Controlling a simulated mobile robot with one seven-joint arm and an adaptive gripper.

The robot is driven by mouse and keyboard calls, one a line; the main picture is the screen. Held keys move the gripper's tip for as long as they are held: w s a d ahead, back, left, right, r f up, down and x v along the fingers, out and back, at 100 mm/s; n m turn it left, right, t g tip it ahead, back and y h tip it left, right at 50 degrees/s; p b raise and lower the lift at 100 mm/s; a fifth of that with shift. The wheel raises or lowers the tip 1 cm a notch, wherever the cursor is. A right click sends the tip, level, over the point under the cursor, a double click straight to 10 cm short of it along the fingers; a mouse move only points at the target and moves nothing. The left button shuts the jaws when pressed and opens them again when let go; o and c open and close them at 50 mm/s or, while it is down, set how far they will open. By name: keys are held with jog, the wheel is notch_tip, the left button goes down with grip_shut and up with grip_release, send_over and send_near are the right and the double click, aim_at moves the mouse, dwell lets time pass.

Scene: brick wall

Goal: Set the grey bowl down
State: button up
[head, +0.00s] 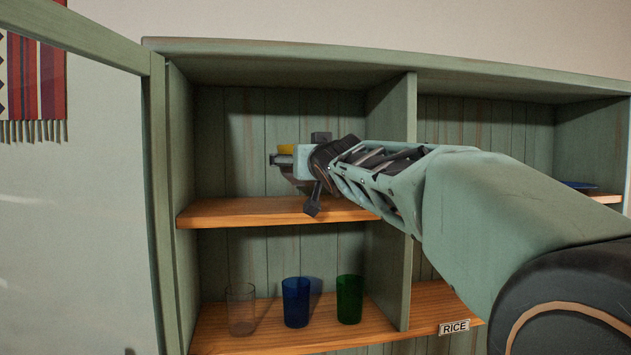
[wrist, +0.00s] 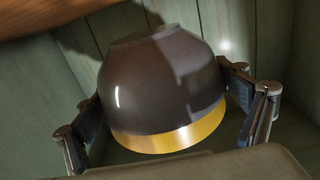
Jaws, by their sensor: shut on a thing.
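The grey bowl (wrist: 160,85) is dark grey-brown with a yellow band at its rim. It fills the middle of the wrist view, which looks upside down, with the rim low and the base high. My gripper (wrist: 165,100) is shut on it, one finger on each side. In the head view the bowl (head: 287,149) is mostly hidden behind my gripper (head: 285,162), with its yellow part showing. It is in the upper left compartment, above the wooden shelf (head: 240,212). I cannot tell whether its base touches the shelf.
On the lower shelf stand a clear glass (head: 240,308), a blue glass (head: 296,302) and a green glass (head: 349,299). A RICE label (head: 454,327) is on that shelf's edge. A divider (head: 411,120) is right of the compartment. An open door (head: 75,200) stands at left.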

jog(key=f, duration=0.1)
jog(key=w+f+b, duration=0.1)
jog(key=f, duration=0.1)
jog(key=shift+w+a+f+b, duration=0.25)
jog(key=shift+a+f+b, duration=0.05)
jog(key=shift+a+b, duration=0.1)
jog(key=shift+s+f, duration=0.15)
jog(key=shift+f, duration=0.1)
jog(key=shift+s+d+r, duration=0.15)
jog(key=shift+s+r, duration=0.1)
jog(key=shift+s, duration=0.1)
jog(key=shift+w+f, duration=0.25)
jog(key=o, duration=1.1)
jog(key=shift+o, duration=0.3)
jog(key=shift+s, duration=0.1)
